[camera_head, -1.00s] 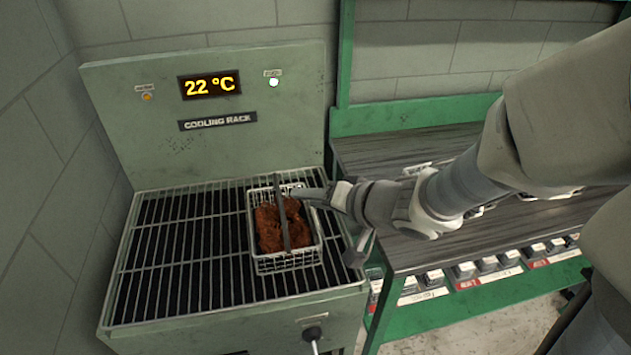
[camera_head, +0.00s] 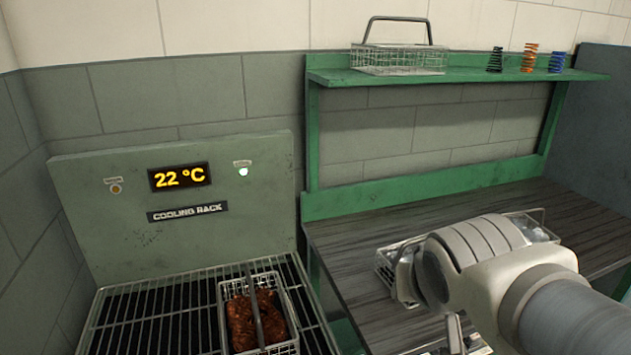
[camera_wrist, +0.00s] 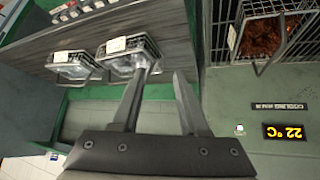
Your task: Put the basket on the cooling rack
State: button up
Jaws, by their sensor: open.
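The basket (camera_head: 262,283), a wire basket with a dark handle and reddish-brown contents, stands upright on the right part of the cooling rack (camera_head: 150,318). The rack is a green unit with a dark grate and a display reading 22 °C. In the wrist view the basket (camera_wrist: 243,42) shows upside down at the top right, on the rack. My gripper (camera_wrist: 160,73) is open and empty, apart from this basket. In the head view my wrist is over the bench to the right of the rack, and the fingers are mostly hidden.
Wire baskets with pale labels, one of them (camera_wrist: 70,66), stand on the dark bench (camera_head: 345,235). An empty basket (camera_head: 400,62) and several springs, one orange (camera_head: 529,58), stand on the green shelf (camera_head: 460,82). The left part of the grate is free.

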jog(key=s+a+n+g+y, duration=0.1)
jog(key=s+a+g, duration=0.1)
jog(key=s, duration=0.4)
jog(key=shift+s+a+n+y, duration=0.3)
jog(key=shift+s, duration=0.05)
notch_tip(320, 180, up, 10)
jog(key=p, duration=0.9)
jog(key=shift+f+p, duration=0.15)
jog(key=shift+p, duration=0.2)
